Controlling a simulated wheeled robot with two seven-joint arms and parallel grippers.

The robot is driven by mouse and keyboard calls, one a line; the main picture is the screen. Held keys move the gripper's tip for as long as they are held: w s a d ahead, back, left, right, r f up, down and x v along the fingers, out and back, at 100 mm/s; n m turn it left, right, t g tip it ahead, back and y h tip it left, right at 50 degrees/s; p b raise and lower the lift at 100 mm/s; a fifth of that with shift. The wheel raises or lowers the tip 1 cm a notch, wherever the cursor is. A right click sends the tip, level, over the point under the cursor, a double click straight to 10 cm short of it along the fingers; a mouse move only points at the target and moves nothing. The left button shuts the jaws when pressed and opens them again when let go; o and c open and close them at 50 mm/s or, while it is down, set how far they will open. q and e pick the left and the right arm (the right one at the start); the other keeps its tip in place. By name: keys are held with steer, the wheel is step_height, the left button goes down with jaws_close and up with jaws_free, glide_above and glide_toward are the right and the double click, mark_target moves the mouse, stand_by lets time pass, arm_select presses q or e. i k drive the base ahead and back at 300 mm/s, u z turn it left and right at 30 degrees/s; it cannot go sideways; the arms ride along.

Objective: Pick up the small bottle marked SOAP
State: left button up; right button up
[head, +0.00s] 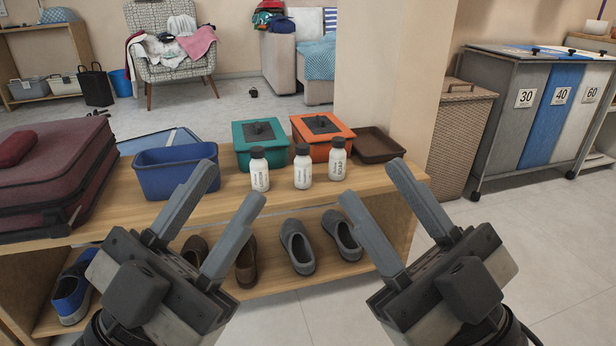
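Three small white bottles with black caps stand upright in a row on the wooden bench top. The right bottle (337,162) carries vertical print that appears to read SOAP. The middle bottle (303,171) and the left bottle (260,175) carry longer, smaller words that I cannot read surely. My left gripper (235,183) is open and empty, in front of the bench and left of the bottles. My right gripper (372,183) is open and empty, just right of the SOAP bottle in the picture. Neither gripper touches a bottle.
Behind the bottles are a green box (245,155), an orange box (347,137) and a brown tray (380,144). A blue bin (165,178) and a maroon suitcase (50,190) stand to the left. Shoes (297,250) sit on the shelf below. Open floor lies right.

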mark_target(337, 164)
steer(key=k, duration=0.2)
steer(key=z, duration=0.75)
steer(key=i, duration=1)
steer(key=u, duration=1.15)
steer(key=i, duration=0.65)
steer(key=u, duration=0.05)
